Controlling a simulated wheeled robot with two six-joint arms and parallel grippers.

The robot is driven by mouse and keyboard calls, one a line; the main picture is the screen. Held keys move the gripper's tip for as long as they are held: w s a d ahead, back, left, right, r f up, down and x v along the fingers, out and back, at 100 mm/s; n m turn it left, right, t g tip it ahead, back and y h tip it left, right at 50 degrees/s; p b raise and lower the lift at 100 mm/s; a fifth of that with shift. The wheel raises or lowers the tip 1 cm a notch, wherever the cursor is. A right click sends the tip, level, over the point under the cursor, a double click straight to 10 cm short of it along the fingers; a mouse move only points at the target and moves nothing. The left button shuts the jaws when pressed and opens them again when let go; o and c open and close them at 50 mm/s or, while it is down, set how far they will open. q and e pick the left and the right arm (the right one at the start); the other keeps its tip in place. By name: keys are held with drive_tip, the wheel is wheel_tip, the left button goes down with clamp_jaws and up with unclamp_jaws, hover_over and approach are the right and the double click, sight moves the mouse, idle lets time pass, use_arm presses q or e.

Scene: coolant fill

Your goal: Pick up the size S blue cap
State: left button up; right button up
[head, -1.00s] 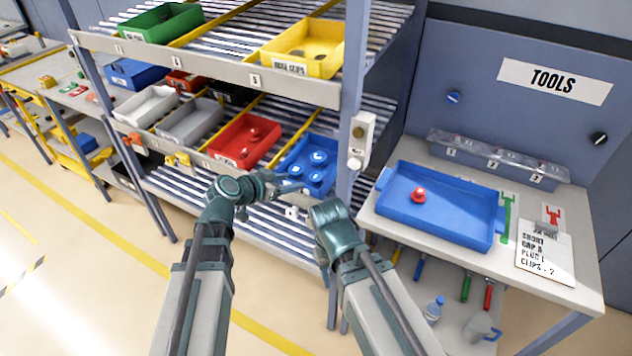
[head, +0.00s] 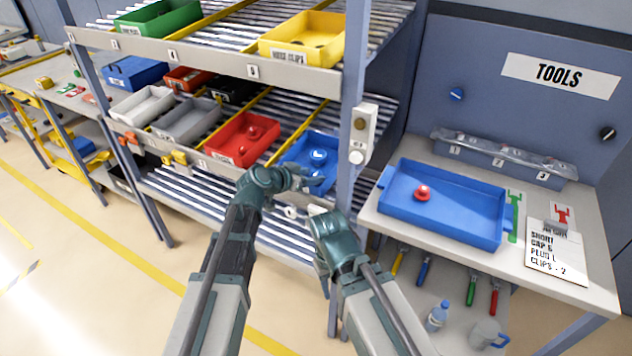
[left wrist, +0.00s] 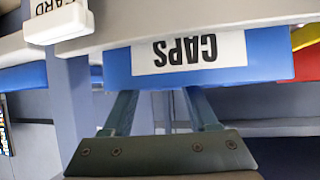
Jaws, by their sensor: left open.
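Blue caps (head: 319,156) lie in a blue bin (head: 334,173) on the rack's middle shelf, at its right end. My left arm partly covers the bin, and I cannot read any cap's size. My left gripper (head: 312,182) is at the front of this bin. In the left wrist view, its two open fingers (left wrist: 157,100) reach up to the blue bin's wall (left wrist: 267,55), whose CAPS label appears upside down. The fingertips are hidden at the bin's edge, and no cap shows between them. My right gripper (head: 318,212) is just below, near the rack post; its jaws are unclear.
A red bin (head: 225,148) with red parts is left of the blue bin. A rack post (head: 352,120) with a small white box (head: 362,135) stands close on the right. A blue tray (head: 455,212) on the bench holds a red cap (head: 423,193).

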use_arm(q)
drive_tip(key=shift+x, duration=0.8)
use_arm(e)
drive_tip(key=shift+f, duration=0.35)
use_arm(q)
drive_tip(key=shift+s+r, duration=0.1)
drive_tip(key=shift+c, duration=0.2)
clamp_jaws()
wheel_tip(320, 180, up, 10)
drive_tip(key=p, duration=1)
use_arm(e)
wheel_tip(320, 180, up, 10)
